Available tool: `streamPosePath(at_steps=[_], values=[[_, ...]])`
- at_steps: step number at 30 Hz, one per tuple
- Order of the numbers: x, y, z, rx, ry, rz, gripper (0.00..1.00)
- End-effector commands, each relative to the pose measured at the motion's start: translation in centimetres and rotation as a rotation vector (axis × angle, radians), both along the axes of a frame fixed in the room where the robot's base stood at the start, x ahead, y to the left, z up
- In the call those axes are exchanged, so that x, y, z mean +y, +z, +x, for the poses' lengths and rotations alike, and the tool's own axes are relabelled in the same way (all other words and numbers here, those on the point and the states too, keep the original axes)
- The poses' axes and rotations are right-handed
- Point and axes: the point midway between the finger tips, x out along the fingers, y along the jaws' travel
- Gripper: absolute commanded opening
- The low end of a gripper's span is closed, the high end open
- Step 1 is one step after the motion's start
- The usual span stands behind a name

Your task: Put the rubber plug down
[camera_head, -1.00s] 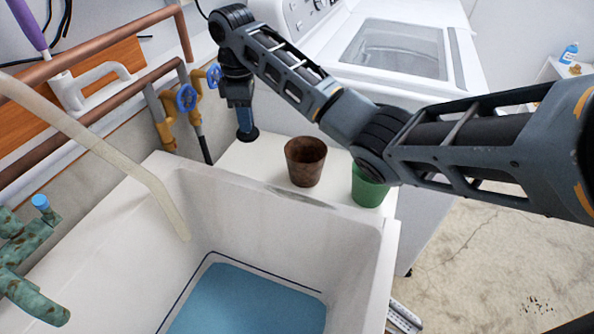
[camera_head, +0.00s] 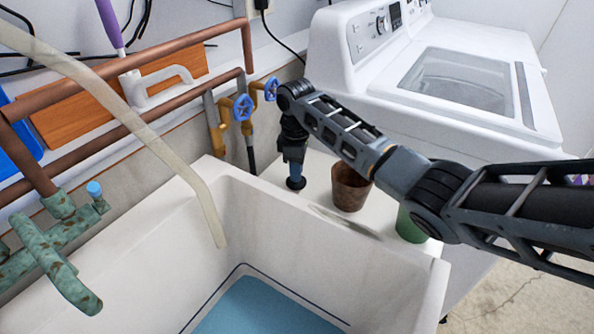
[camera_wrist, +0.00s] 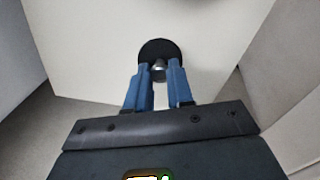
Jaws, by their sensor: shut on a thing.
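The rubber plug (camera_head: 296,184) is a black disc at the lower end of my gripper, just left of the brown pot. My gripper (camera_head: 294,168) points down over the white surface beside the sink. In the wrist view the black disc of the plug (camera_wrist: 158,46) lies flat above the white surface, with a metal knob at its near edge. The blue fingers of my gripper (camera_wrist: 159,72) are closed on that knob. I cannot tell for sure whether the disc touches the surface.
The white surface (camera_head: 322,172) also holds a brown pot (camera_head: 350,188) and a green pot (camera_head: 409,226), partly behind my arm. The sink (camera_head: 262,215) is in front, with blue at its bottom. Valves (camera_head: 242,108) and pipes stand behind left, a white washer (camera_head: 430,85) behind right.

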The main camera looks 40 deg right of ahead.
Motion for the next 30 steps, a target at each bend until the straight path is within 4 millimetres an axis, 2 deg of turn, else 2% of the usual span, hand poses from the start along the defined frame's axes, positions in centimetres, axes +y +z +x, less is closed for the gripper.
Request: streamPosePath(at_steps=[2, 12, 13, 20, 30], values=[[-0.03, -0.62, -0.03, 0.001, 0.0, -0.001, 0.0], [-0.01, -0.97, -0.01, 0.0, 0.0, 0.0, 0.0], [-0.02, -0.93, 0.0, -0.001, 0.0, -0.001, 0.23], [-0.01, -0.9, -0.01, 0.0, 0.0, 0.0, 0.46], [-0.02, -0.41, 0.01, -0.001, 0.001, 0.0, 0.47]])
